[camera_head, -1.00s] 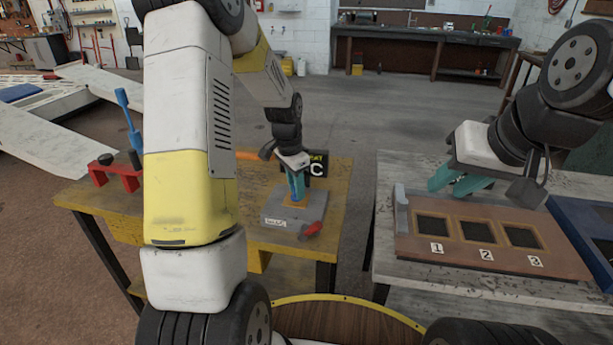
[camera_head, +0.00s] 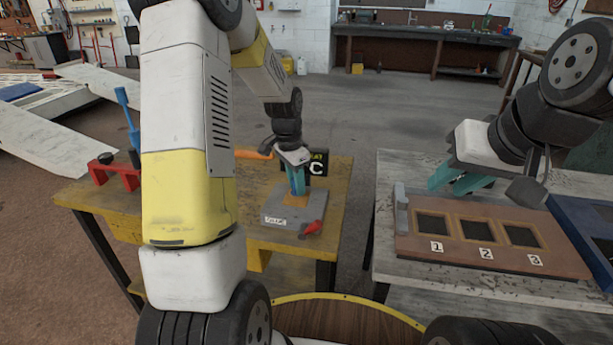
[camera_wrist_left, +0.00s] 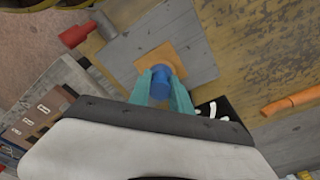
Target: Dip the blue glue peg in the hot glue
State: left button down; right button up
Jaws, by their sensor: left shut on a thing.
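My left gripper (camera_head: 297,182) has its teal fingers pointing down over the grey glue pot block (camera_head: 275,213) with an orange-tan top. In the left wrist view my left gripper (camera_wrist_left: 163,85) is shut on a blue peg (camera_wrist_left: 161,80), whose end shows between the fingertips above the orange square (camera_wrist_left: 182,57) of the block. Whether the peg's lower end touches the glue cannot be told, as the fingers hide it. Another blue peg-like tool (camera_head: 128,115) stands upright in a red holder (camera_head: 120,172) at the left. My right gripper (camera_head: 455,183) has its teal fingers apart and empty, above the right table.
A black sign with a C (camera_head: 318,163) and an orange handle (camera_head: 254,154) are behind the block. A red knob (camera_head: 313,228) sits at its front right. A brown board with pockets 1, 2 and 3 (camera_head: 480,262) lies on the right table. A gap separates the tables.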

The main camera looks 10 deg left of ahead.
pick_arm(q)
jog(key=shift+r, duration=2.85)
